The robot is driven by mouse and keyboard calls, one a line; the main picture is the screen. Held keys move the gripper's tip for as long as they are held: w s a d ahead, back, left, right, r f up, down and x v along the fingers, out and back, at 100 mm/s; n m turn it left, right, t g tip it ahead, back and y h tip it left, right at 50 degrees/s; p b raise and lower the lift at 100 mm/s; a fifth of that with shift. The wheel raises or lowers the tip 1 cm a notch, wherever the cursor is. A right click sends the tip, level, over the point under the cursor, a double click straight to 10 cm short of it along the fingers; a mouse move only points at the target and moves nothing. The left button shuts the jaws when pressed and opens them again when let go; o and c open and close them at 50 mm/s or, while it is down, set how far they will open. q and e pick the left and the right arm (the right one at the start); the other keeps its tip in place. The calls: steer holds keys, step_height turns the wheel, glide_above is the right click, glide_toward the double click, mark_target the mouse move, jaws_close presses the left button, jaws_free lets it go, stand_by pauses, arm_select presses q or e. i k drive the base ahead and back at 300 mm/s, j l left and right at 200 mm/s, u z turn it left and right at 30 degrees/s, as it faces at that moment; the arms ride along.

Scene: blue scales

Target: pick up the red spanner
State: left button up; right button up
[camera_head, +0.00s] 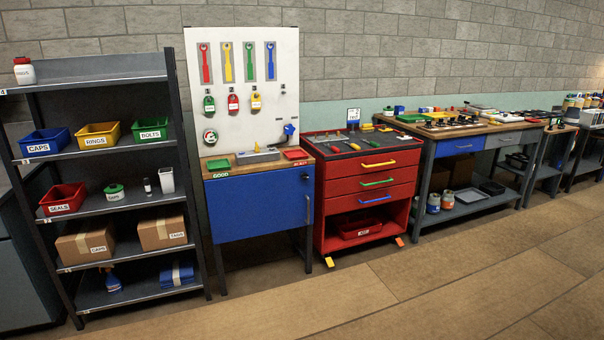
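A red spanner (205,64) hangs upright at the upper left of the white tool board (245,130), on a grey backing patch. To its right, in a row, hang a yellow spanner (227,64), a green spanner (249,64) and a blue spanner (270,62). Nothing covers the red spanner. Neither of my grippers is in view.
A blue-fronted bench (258,206) stands below the board. A dark shelf rack (90,148) with bins is at the left. A red tool cart (366,186) and a long workbench (460,146) stand to the right. The wooden floor (400,300) in front is clear.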

mark_target(333, 148)
steer(key=i+z, duration=0.1)
steer(key=i, duration=0.55)
steer(key=i+j+z, duration=0.1)
steer(key=i, duration=0.55)
steer(key=i+j+z, duration=0.1)
steer(key=i, duration=0.55)
steer(key=j, duration=0.1)
